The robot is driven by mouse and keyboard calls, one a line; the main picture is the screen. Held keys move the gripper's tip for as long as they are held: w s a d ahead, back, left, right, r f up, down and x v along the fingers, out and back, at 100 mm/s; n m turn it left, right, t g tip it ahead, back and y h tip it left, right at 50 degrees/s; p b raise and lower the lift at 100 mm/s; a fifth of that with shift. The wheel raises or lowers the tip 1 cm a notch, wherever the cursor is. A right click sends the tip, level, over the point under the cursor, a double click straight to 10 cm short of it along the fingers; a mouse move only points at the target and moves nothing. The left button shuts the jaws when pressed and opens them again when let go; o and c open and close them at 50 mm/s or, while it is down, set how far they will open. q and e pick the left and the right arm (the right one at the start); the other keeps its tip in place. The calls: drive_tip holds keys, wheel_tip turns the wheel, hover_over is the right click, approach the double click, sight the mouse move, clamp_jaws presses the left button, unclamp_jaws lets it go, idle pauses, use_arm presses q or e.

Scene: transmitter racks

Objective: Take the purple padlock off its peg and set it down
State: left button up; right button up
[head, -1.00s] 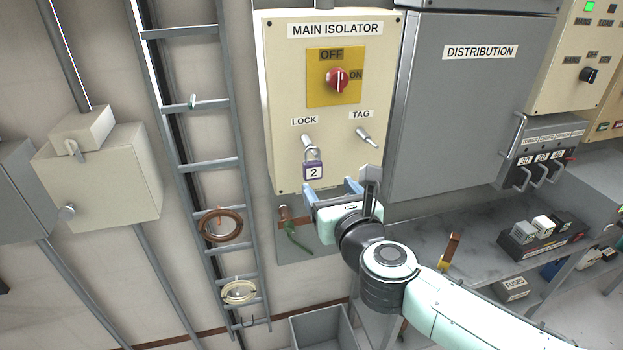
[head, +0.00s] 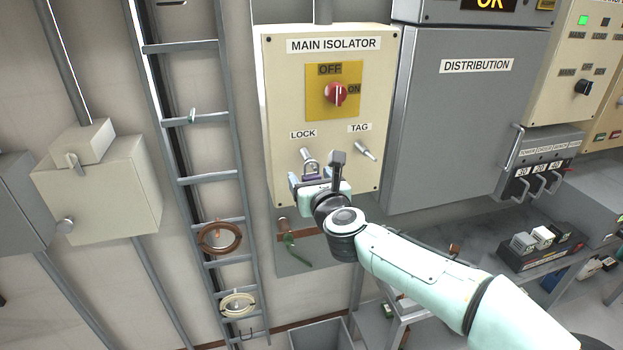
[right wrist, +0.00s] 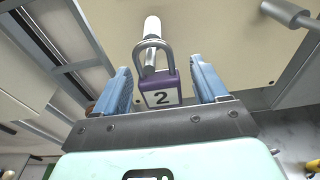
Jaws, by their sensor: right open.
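The purple padlock (right wrist: 160,92), with a white label marked 2, hangs by its shackle from the white LOCK peg (right wrist: 152,32) in the right wrist view. In the head view its shackle shows on the LOCK peg (head: 305,154), and its body is mostly hidden behind my right gripper (head: 313,182). My right gripper is open, and in the right wrist view its two blue fingers (right wrist: 160,88) stand on either side of the padlock, with gaps visible on both sides. My left gripper is not in view.
The MAIN ISOLATOR panel (head: 285,100) carries a red switch (head: 336,94) and a TAG peg (head: 366,151) right of the padlock. A cable ladder (head: 206,164) runs down on the left. A grey open bin (head: 318,335) stands below. The DISTRIBUTION cabinet (head: 465,130) is at right.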

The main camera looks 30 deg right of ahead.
sight(313, 179)
drive_tip(key=c, duration=1.1)
drive_tip(key=shift+r, duration=0.35)
drive_tip(key=shift+s, duration=0.15)
drive_tip(key=shift+v, duration=0.8)
drive_tip(key=shift+v, duration=0.8)
drive_tip(key=shift+s+a, duration=0.1)
drive_tip(key=shift+s, duration=0.1)
drive_tip(key=shift+v, duration=1.3)
drive_tip(key=shift+f, duration=0.15)
